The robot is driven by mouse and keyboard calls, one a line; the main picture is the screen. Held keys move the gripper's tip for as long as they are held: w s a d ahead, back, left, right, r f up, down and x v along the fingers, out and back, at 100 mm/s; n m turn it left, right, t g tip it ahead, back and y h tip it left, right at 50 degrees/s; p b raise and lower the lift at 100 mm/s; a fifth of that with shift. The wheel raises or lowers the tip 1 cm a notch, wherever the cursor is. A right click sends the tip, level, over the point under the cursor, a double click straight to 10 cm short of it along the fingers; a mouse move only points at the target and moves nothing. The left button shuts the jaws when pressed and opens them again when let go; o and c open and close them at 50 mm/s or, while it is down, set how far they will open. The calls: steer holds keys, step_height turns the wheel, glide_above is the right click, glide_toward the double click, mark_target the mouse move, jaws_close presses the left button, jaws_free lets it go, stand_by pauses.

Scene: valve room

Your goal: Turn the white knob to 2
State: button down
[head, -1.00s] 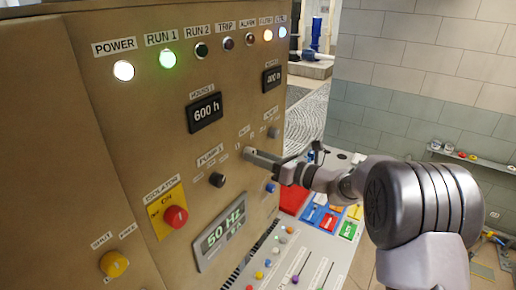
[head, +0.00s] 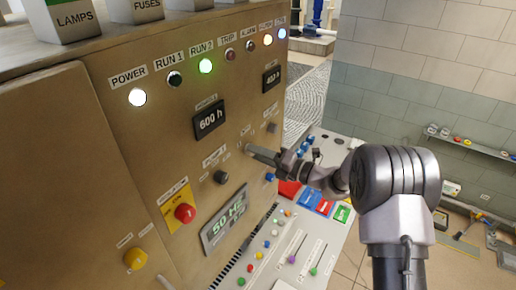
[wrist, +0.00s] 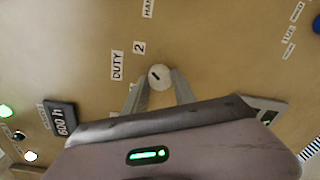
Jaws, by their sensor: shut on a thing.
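The white knob (wrist: 160,74) is a small round knob with a short dark mark, on the tan panel in the wrist view. The mark lies slanted; its exact pointing is too small to tell. The 2 label (wrist: 139,47) is up and left of it, beside the DUTY label (wrist: 117,65). My gripper (wrist: 158,84) is shut on the knob, one finger on each side. In the head view my gripper (head: 250,150) reaches the panel right of a black knob (head: 220,177); the fingers hide most of the white knob there.
The panel carries a red isolator knob (head: 185,213), a yellow knob (head: 135,258), a blue knob (head: 270,177) and displays. A sloped desk (head: 290,250) with buttons and sliders lies below my arm. The RUN 2 lamp (head: 206,66) glows green; RUN 1 (head: 175,79) is dark.

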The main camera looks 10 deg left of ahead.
steer(key=shift+m+p, duration=0.35)
steer(key=shift+m, duration=0.25)
steer(key=c, duration=1)
jaws_free()
steer(key=b+v, duration=0.4)
steer(key=v, duration=1.3)
steer(key=shift+s+d+r, duration=0.1)
steer(key=shift+s+d, duration=0.05)
steer(key=shift+d, duration=0.05)
